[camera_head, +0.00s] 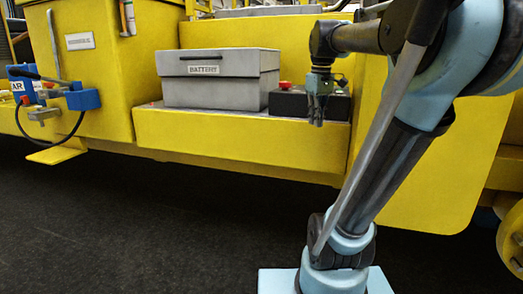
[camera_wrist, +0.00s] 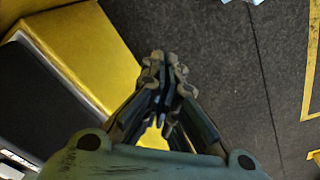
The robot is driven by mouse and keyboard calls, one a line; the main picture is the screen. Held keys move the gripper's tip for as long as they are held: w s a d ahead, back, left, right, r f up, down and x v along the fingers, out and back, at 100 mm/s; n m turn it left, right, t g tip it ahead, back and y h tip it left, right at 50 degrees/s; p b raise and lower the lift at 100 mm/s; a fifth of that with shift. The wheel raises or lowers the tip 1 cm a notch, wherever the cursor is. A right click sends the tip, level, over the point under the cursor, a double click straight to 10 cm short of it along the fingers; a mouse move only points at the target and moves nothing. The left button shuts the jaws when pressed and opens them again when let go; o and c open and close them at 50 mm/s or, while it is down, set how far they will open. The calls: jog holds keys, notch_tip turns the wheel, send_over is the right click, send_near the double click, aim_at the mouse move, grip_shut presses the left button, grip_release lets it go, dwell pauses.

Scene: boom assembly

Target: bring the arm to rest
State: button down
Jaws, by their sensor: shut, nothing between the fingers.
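My gripper (camera_head: 318,112) hangs pointing down in the head view, in front of the black box with a red button (camera_head: 312,103) on the yellow machine's ledge. Its fingers are closed together with nothing between them. In the wrist view the closed fingertips (camera_wrist: 167,68) meet near the middle of the picture, above the edge of the yellow ledge (camera_wrist: 85,40) and the dark floor. My arm rises from its base at the lower right and bends over toward the ledge.
A grey battery box (camera_head: 218,88) stands on the yellow ledge (camera_head: 230,132), left of my gripper. Blue fittings (camera_head: 83,99) and a cable (camera_head: 50,137) are on the machine at the left. The dark floor (camera_head: 130,220) in front is clear.

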jog(key=s+f+m, duration=0.2)
jog(key=s+f, duration=0.3)
jog(key=f, duration=0.4)
jog(key=s+f+m, duration=0.2)
jog(key=s+f, duration=0.3)
jog(key=f, duration=0.4)
jog(key=s+f+m+t, duration=0.1)
jog(key=s+f+m, duration=0.1)
jog(key=s+f, duration=0.4)
notch_tip(320, 180, down, 4)
jog(key=shift+d+r, duration=0.15)
jog(key=shift+s, duration=0.1)
